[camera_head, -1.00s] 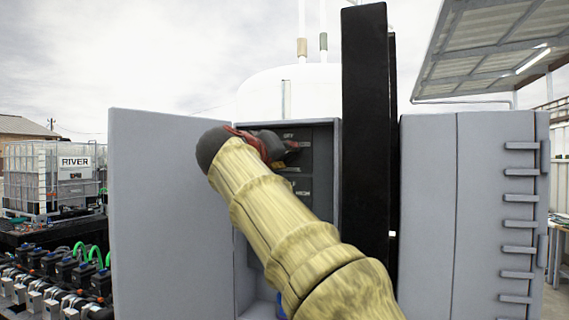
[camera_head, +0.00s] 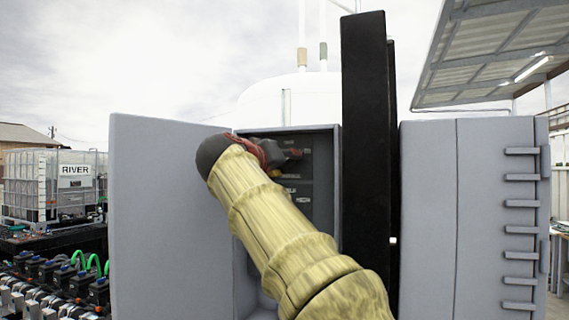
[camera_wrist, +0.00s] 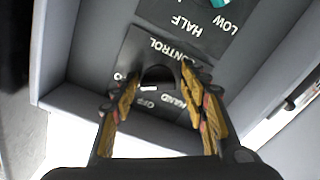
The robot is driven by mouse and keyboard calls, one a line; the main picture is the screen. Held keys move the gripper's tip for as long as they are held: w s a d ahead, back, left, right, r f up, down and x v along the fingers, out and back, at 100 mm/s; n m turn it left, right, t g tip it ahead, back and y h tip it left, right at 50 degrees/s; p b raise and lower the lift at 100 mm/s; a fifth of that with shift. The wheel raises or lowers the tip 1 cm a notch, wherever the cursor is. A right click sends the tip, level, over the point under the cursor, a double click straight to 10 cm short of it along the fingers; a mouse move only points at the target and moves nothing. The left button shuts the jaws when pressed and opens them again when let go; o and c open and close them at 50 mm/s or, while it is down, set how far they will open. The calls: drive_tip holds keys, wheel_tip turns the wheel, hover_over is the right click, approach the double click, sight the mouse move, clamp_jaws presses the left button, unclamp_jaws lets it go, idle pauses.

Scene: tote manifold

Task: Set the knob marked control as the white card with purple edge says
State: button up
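In the wrist view, a dark plate marked CONTROL (camera_wrist: 146,46) carries a dark rounded knob (camera_wrist: 158,74) with a small white mark at its near side. The labels OFF and HAND show below it; a third label at the left is mostly covered by a finger. My gripper (camera_wrist: 157,84) is open, with one finger on each side of the knob and gaps between. I cannot tell whether either fingertip touches the plate. In the head view my gripper (camera_head: 280,153) reaches into the open cabinet (camera_head: 336,180) and hides the knob. No white card with purple edge shows.
Another plate with a teal knob (camera_wrist: 219,3) and labels LOW and HALF lies beyond the CONTROL plate. The open grey door (camera_head: 165,215) stands left of my arm. A tall black post (camera_head: 365,140) and a grey cabinet (camera_head: 428,220) stand at the right.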

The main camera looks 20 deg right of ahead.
drive_tip(key=shift+o, duration=0.8)
drive_tip(key=shift+s+r, duration=0.1)
drive_tip(key=v, duration=1.2)
